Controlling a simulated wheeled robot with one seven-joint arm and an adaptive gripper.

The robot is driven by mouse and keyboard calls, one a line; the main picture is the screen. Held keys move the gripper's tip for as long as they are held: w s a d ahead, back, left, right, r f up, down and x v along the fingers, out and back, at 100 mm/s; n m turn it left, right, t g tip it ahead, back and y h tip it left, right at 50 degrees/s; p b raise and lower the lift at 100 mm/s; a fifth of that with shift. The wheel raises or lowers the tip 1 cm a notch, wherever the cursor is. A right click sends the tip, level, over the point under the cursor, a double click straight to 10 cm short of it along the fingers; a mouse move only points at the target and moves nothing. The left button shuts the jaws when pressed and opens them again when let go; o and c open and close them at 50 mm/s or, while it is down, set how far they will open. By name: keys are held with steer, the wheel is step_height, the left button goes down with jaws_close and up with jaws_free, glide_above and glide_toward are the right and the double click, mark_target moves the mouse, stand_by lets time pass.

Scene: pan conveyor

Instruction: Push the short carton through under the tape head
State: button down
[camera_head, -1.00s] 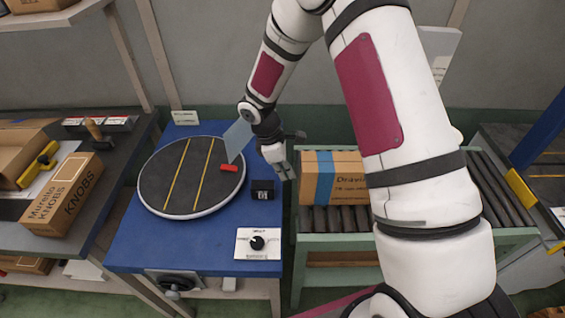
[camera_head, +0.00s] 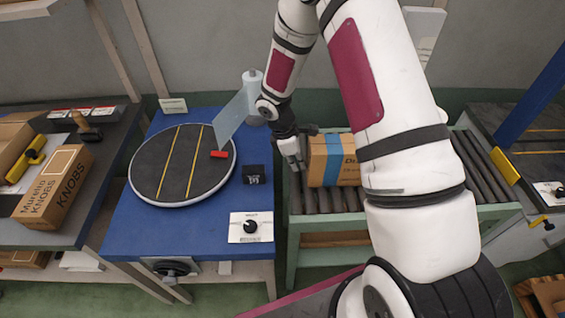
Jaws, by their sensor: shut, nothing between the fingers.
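A brown carton with a blue band (camera_head: 332,160) lies on the roller conveyor (camera_head: 330,201); my arm hides its right part. I cannot tell from its visible part how tall it is compared with others. My gripper (camera_head: 296,164) is shut and empty, pointing down at the carton's left end. It looks very close to that end, but I cannot tell whether it touches. I cannot make out the tape head; my arm covers much of the conveyor to the right of the carton.
Left of the conveyor is a blue table (camera_head: 125,235) with a round dark turntable (camera_head: 165,180), a translucent panel (camera_head: 232,118) and a knob plate (camera_head: 250,227). A blue post (camera_head: 535,85) slants at the right.

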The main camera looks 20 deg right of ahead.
steer(key=s+d, duration=0.2)
steer(key=d, duration=0.5)
steer(key=s+d, duration=0.2)
steer(key=d, duration=0.5)
steer(key=s+d+p, duration=0.1)
steer(key=s+d, duration=0.2)
steer(key=d, duration=0.4)
steer(key=shift+d, duration=0.15)
